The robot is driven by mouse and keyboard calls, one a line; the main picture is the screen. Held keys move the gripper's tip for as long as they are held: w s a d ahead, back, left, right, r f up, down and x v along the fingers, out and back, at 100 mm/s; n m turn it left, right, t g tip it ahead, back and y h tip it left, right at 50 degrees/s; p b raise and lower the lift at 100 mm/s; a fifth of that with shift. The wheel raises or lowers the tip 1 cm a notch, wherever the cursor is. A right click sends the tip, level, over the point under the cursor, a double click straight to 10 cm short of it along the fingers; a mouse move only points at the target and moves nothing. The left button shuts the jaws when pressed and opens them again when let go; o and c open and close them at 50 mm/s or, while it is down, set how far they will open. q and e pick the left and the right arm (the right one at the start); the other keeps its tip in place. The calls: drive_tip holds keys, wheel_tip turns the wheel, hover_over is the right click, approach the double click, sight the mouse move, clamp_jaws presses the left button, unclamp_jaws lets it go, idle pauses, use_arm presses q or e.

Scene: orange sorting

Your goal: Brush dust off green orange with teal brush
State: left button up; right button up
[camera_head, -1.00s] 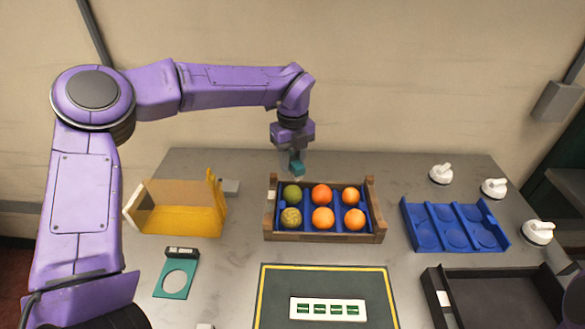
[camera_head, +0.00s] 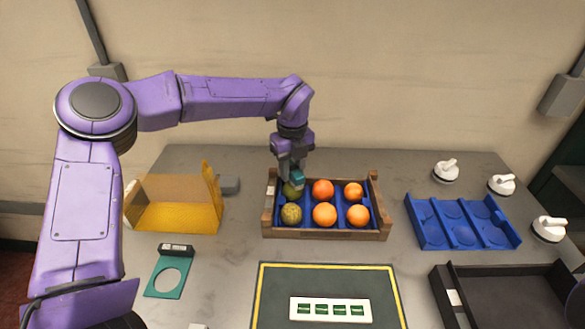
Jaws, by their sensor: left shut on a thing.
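My left gripper (camera_head: 290,168) is shut on the teal brush (camera_head: 297,178) and points down over the back left of the wooden crate (camera_head: 325,235). The brush is at the back green orange (camera_head: 288,191), which it and the gripper partly cover; I cannot tell whether they touch. A second green orange (camera_head: 291,214), speckled and duller, sits in front of it in the crate's left column. Several orange-coloured oranges fill the other blue compartments, such as the back middle one (camera_head: 323,189). My right gripper is not in view.
A yellow open box (camera_head: 178,218) stands left of the crate. A teal plate with a round hole (camera_head: 158,290) lies in front of it. A blue tray (camera_head: 428,235), white knobbed pieces (camera_head: 502,184) and a black tray (camera_head: 449,317) are at the right. A dark green mat (camera_head: 275,300) lies in front.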

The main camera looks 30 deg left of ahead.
use_arm(q)
drive_tip(key=shift+f+b, duration=0.5)
drive_tip(key=shift+f, duration=0.05)
idle(1.0)
drive_tip(key=shift+d, duration=0.1)
idle(0.4)
